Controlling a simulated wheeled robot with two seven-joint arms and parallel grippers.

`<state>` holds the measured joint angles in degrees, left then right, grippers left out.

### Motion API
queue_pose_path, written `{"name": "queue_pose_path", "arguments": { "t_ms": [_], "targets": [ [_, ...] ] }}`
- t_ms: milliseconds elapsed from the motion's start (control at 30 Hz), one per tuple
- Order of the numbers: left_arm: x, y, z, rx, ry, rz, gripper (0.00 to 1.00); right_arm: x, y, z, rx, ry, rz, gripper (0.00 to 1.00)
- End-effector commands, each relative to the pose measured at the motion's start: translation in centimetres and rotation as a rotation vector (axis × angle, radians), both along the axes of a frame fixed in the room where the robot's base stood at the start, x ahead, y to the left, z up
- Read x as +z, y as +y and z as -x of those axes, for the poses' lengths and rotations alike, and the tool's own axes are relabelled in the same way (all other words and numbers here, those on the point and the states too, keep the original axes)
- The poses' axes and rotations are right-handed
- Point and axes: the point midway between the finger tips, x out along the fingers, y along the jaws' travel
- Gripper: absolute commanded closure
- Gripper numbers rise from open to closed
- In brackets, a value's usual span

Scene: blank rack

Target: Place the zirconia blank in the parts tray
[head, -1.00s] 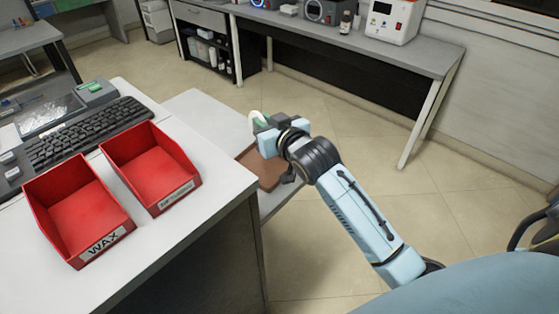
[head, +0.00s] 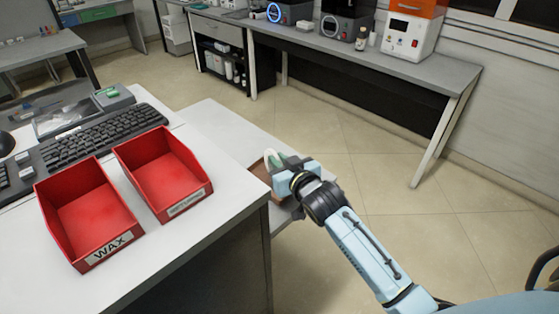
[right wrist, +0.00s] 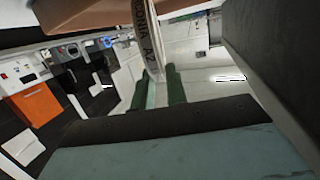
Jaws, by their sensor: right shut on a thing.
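My right gripper (head: 277,160) is shut on a thin white disc, the zirconia blank (head: 269,156), beyond the right edge of the near desk. In the right wrist view the blank (right wrist: 150,40) stands between the two dark green finger pads (right wrist: 160,88), its edge lettered in part "CONIA A2". The blank is over or beside a brown board or rack (head: 259,169) on a lower white surface; I cannot tell if they touch. Two empty red open trays stand on the desk: one labelled WAX (head: 90,215), one (head: 165,180) with a label too small to read. My left gripper is out of view.
A black keyboard (head: 105,137) lies behind the red trays. The white desk (head: 215,205) has bare room right of the trays, up to its edge. A long grey bench (head: 400,60) with machines stands at the back. Tiled floor lies between.

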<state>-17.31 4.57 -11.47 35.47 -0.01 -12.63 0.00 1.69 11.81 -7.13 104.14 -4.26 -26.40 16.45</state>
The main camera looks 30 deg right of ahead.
Motion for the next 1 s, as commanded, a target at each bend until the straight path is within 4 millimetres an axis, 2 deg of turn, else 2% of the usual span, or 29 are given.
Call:
{"name": "queue_pose_path", "arguments": {
  "t_ms": [33,167,533,667,1000],
  "targets": [
    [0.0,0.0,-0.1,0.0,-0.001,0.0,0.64,-0.1,0.0,0.0,0.0,0.001,0.0,0.82],
    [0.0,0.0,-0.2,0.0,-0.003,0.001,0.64,-0.1,0.0,0.0,0.0,0.001,0.0,0.65],
    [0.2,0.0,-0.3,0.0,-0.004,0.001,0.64,0.4,0.0,0.1,-0.001,0.001,0.001,0.64],
    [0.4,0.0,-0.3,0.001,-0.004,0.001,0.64,0.5,-0.1,1.7,0.0,0.004,0.0,0.64],
    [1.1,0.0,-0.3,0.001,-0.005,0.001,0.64,1.9,-0.4,8.4,-0.001,0.003,0.001,0.64]
  ]
}}
